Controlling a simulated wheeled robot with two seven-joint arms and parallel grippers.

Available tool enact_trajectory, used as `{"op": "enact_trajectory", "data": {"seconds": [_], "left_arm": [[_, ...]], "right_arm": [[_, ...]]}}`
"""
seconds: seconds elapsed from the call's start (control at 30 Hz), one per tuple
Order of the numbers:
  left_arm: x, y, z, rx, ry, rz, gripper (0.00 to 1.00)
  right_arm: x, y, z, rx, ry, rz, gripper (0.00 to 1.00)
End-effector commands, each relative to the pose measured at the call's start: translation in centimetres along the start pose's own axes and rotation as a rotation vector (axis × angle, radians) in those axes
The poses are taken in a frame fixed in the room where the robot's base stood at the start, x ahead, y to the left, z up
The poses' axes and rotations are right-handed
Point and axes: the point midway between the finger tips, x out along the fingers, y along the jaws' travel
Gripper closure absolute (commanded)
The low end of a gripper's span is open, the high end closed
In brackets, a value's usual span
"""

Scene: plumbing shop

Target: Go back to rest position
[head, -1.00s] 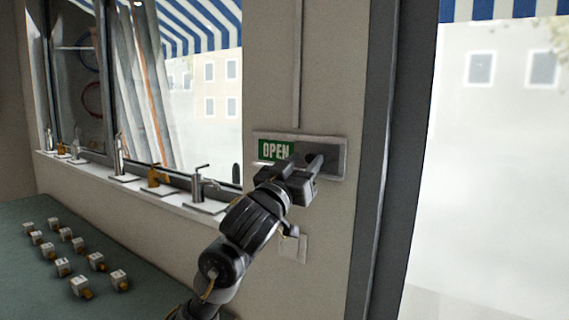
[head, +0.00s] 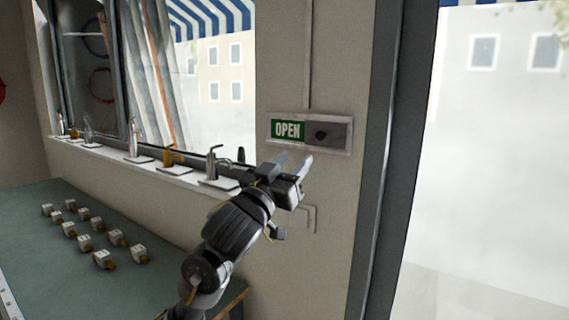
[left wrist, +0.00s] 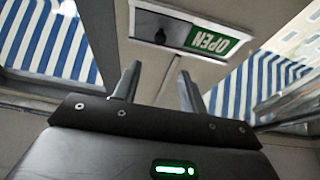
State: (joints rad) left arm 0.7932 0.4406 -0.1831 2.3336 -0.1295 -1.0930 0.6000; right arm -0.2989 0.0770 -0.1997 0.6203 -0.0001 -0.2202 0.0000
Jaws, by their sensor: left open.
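My left gripper (head: 292,166) is open and empty, in front of the wall and just below the sign panel. The sign panel (head: 346,119) is a pale frame on the wall, with a green OPEN plate (head: 288,129) at its left and a dark round knob (head: 320,135) on its grey right part. In the left wrist view the gripper's two fingers (left wrist: 157,82) stand apart, with the OPEN plate (left wrist: 208,40) beyond them, upside down. The fingers look clear of the panel. My right gripper is not in view.
A window sill (head: 110,158) with several taps runs along the left wall. A green table (head: 50,250) below it holds several small white-and-brass fittings. A dark door frame (head: 385,160) stands to the right of the panel. A small wall plate (head: 309,218) is behind my arm.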

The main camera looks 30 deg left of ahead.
Motion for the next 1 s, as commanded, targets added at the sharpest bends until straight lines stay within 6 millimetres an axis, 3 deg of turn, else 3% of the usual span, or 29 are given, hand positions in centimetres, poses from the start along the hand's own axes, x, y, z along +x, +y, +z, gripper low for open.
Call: {"op": "enact_trajectory", "data": {"seconds": [0.23, 0.33, 0.47, 0.53, 0.67, 0.8, 0.9, 1.0], "left_arm": [[0.0, 0.0, 0.2, 0.0, -0.004, 0.0, 0.58], [-0.4, 0.1, 2.1, 0.0, -0.045, -0.004, 0.58], [-2.3, 0.4, 8.4, 0.006, -0.187, -0.02, 0.58], [-4.4, 0.6, 13.3, 0.014, -0.304, -0.031, 0.58], [-10.1, 1.0, 22.1, 0.035, -0.544, -0.044, 0.58], [-18.2, 1.6, 30.1, 0.057, -0.807, -0.043, 0.58], [-24.9, 2.2, 34.6, 0.072, -0.997, -0.032, 0.58], [-31.5, 3.0, 37.6, 0.083, -1.166, -0.016, 0.58]], "right_arm": [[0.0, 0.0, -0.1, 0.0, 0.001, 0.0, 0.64], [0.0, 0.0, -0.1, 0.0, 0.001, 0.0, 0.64], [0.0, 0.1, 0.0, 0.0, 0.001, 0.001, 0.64], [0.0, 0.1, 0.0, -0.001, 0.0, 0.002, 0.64], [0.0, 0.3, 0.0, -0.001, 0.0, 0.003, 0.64], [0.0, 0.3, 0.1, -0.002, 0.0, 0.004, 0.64], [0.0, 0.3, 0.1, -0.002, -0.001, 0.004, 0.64], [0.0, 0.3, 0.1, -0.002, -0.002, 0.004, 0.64]]}}
